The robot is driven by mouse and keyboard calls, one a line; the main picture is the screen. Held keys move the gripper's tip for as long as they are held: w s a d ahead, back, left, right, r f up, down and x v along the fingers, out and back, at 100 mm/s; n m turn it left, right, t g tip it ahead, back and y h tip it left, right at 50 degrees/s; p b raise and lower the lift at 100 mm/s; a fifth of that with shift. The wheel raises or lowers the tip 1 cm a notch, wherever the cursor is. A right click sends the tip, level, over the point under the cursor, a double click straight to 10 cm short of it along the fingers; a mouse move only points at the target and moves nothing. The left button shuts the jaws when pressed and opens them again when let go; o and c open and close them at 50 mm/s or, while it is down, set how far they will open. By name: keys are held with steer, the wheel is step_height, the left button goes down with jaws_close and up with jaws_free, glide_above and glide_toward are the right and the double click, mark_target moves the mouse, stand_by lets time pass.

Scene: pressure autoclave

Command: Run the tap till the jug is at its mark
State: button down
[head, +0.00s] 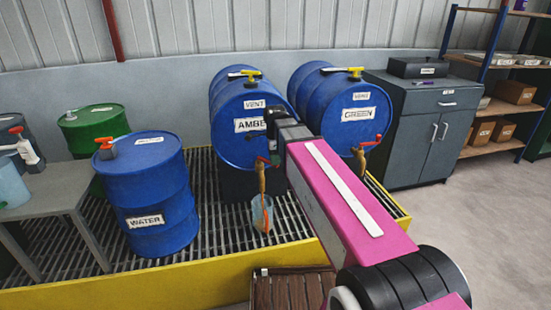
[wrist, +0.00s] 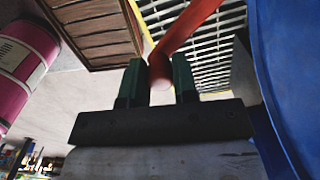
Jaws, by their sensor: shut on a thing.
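The blue drum labelled AMBER (head: 230,140) lies on its side at the back, with a red-handled tap (head: 268,160) low on its front. My gripper (wrist: 160,82) is shut on the red tap lever (wrist: 188,35), its green fingers on either side of the lever's end. In the head view my gripper (head: 273,122) is at the drum's front, its fingers partly hidden by my arm. A small translucent bluish jug (head: 257,218) stands below the tap. An orange streak shows between tap and jug; the jug's mark and level are too small to read.
A second lying blue drum (head: 338,108) with a red tap stands to the right. An upright WATER drum (head: 155,205), a green drum (head: 103,122) and a grey table (head: 60,185) are left. A yellow-edged grating lies below; a wooden pallet (head: 285,291) is in front. Floor at right is clear.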

steer(key=c, duration=0.9)
jaws_free()
step_height(320, 180, up, 11)
steer(key=shift+f, duration=0.1)
